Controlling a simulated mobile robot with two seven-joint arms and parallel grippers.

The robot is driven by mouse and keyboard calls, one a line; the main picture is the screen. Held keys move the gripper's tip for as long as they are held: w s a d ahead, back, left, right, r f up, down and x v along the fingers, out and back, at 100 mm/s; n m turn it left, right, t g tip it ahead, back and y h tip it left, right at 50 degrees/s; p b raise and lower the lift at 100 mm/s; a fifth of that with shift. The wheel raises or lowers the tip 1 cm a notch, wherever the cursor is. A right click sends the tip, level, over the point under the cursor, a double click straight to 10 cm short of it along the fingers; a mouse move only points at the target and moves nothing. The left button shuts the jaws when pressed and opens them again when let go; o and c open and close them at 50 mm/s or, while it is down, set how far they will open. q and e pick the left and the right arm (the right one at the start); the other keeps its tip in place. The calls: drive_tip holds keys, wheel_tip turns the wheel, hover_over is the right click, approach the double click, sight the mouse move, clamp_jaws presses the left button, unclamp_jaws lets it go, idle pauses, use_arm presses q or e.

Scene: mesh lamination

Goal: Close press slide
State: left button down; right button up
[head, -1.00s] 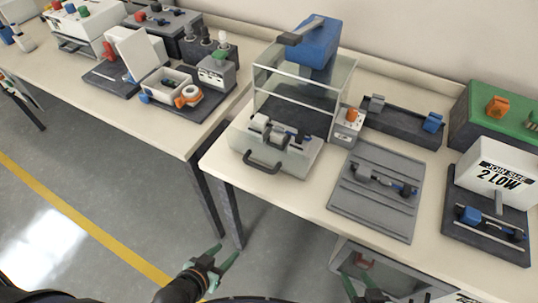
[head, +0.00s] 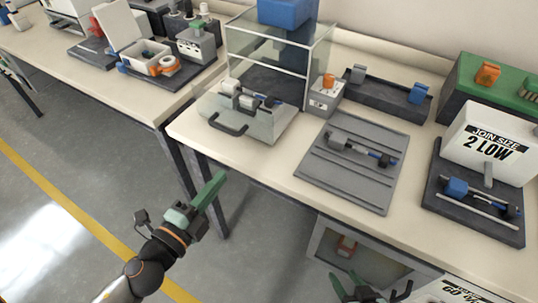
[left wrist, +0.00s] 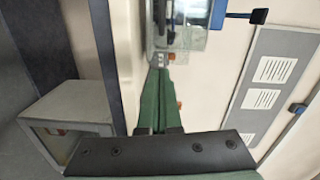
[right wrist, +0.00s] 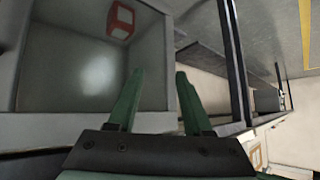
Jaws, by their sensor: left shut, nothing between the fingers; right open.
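The press (head: 278,60) stands on the near table, with a clear guard box and a blue head. Its pale slide (head: 268,124) sticks out at the front, carrying clamp-like grey parts and a small dark and blue piece. A dark handle (head: 228,124) is on the slide's front. My left gripper (head: 221,176) is shut and empty, in front of and below the table edge, apart from the handle. Its closed fingers show in the left wrist view (left wrist: 160,72). My right gripper (head: 348,276) is open and empty, low by the cabinet under the table; it also shows in the right wrist view (right wrist: 158,75).
An orange-button box (head: 325,95) stands right of the slide. A grey grooved plate (head: 350,160), a dark rail fixture (head: 388,95) and a "2 LOW" sign unit (head: 490,145) are further right. The table's front edge lies between my left gripper and the slide.

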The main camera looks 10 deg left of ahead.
use_arm(q)
drive_tip(key=m, duration=0.1)
drive_tip(key=p, duration=0.4)
approach(264, 131)
drive_tip(key=shift+m+h, duration=0.4)
drive_tip(key=x, duration=0.6)
drive_tip(key=shift+a, duration=0.1)
drive_tip(key=shift+w+f, duration=0.1)
drive_tip(key=shift+w, duration=0.35)
use_arm(e)
drive_tip(key=shift+s+d+r+h, duration=0.15)
drive_tip(key=shift+s+d+r, duration=0.15)
drive_tip(key=shift+d+r, duration=0.35)
drive_tip(key=shift+s+d+r+h, duration=0.15)
drive_tip(key=shift+s+d+r, duration=0.2)
drive_tip(key=shift+d, duration=0.4)
drive_tip(key=shift+w, duration=0.1)
